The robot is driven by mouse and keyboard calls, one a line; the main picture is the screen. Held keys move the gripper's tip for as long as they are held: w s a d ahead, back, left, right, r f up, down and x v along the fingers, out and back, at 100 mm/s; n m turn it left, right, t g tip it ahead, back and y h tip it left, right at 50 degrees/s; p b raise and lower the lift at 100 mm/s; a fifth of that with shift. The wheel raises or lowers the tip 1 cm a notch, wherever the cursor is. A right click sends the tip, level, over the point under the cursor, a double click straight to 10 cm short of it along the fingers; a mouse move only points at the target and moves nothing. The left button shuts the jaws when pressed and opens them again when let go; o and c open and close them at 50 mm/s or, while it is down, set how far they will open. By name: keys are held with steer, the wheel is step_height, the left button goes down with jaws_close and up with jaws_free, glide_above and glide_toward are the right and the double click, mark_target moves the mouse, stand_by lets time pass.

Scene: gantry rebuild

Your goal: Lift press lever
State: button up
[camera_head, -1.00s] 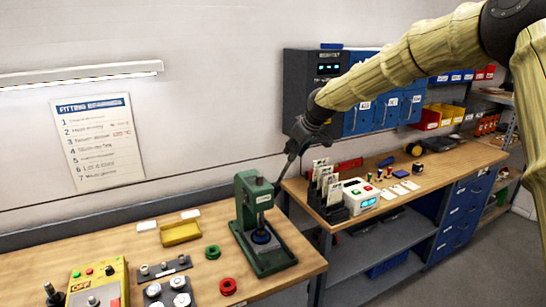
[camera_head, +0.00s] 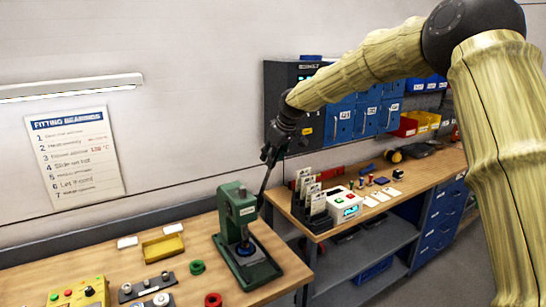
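A green press (camera_head: 243,236) stands at the right end of the near wooden bench. Its dark lever (camera_head: 265,182) slants up to the right from the side of the press head. My gripper (camera_head: 268,157) is at the upper end of the lever, to the right of and above the press. The fingers are small and dark here, and I cannot tell whether they are closed on the lever or only beside it. A dark blue round piece (camera_head: 245,249) sits under the press ram.
A green ring (camera_head: 197,267), a red ring (camera_head: 213,300) and a yellow tray (camera_head: 163,249) lie left of the press. A second bench with a white control box (camera_head: 344,206) and card rack (camera_head: 312,202) stands close on the right.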

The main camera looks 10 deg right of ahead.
steer(key=v, duration=1.1)
steer(key=shift+s+r, duration=0.2)
steer(key=shift+r, duration=0.15)
steer(key=shift+d, duration=0.15)
